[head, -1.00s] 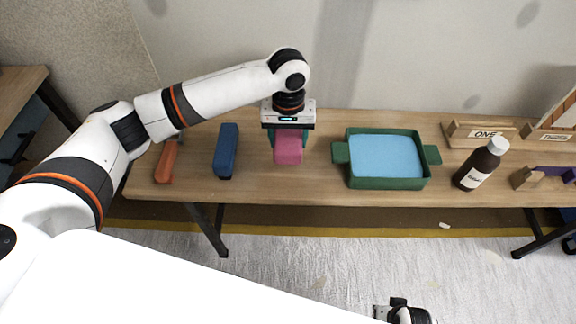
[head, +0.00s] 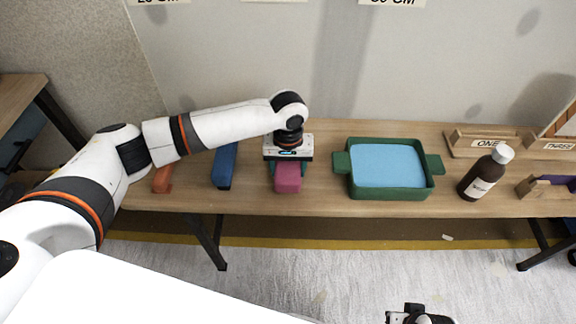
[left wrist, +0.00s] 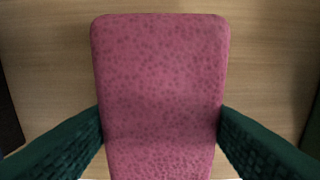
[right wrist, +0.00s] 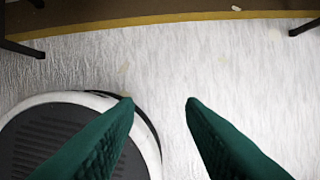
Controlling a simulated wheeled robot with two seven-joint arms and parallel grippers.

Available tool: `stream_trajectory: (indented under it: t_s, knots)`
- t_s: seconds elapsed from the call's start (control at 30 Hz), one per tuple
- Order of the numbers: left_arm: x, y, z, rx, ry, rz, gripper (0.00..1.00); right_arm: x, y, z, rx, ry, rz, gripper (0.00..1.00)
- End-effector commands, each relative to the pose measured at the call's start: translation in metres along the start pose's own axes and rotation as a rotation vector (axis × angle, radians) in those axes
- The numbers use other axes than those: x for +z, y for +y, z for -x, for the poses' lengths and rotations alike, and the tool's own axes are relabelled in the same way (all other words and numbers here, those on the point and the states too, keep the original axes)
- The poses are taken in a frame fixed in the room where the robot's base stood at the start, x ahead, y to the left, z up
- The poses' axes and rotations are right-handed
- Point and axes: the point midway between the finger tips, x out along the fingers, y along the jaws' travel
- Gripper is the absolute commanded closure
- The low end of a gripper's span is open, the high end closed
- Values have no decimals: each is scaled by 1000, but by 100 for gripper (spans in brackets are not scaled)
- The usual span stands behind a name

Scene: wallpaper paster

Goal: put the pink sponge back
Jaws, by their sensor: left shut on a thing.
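The pink sponge (head: 288,178) is at the table's middle left, between the blue block and the green tray. My left gripper (head: 289,163) is over it, pointing down. In the left wrist view the pink sponge (left wrist: 160,80) lies between the two green fingers (left wrist: 160,125), which press on its sides. The table top shows around it; I cannot tell whether it touches the table. My right gripper (right wrist: 160,102) is open and empty above the floor, and its wrist part shows at the bottom of the head view.
An orange block (head: 162,180) and a blue block (head: 225,166) lie left of the sponge. A green tray (head: 392,193) with a light blue surface inside is to the right. A brown bottle (head: 484,177) and a holder labelled ONE (head: 487,143) stand further right.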

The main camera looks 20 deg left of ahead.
Motion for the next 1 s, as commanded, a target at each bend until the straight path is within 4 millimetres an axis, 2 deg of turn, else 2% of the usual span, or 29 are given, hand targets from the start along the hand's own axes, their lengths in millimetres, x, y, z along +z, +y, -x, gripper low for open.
stream_trajectory:
  t_s: [0.07,0.1,0.2,0.57,0.67,1.0]
  knots:
    - [0,0,-1,0,1,0,64,0,0,-2,0,0,0,64]
    - [0,0,-1,0,0,0,36,-1,0,-3,0,0,0,64]
    - [0,0,-1,0,0,0,19,0,0,-3,0,-1,0,64]
    - [0,0,0,0,-1,0,19,-1,0,-4,1,2,0,64]
    - [0,0,10,-2,-1,0,19,1,1,2,2,-1,1,64]
    - [1,0,75,-2,-2,1,19,-25,4,-57,7,37,6,64]
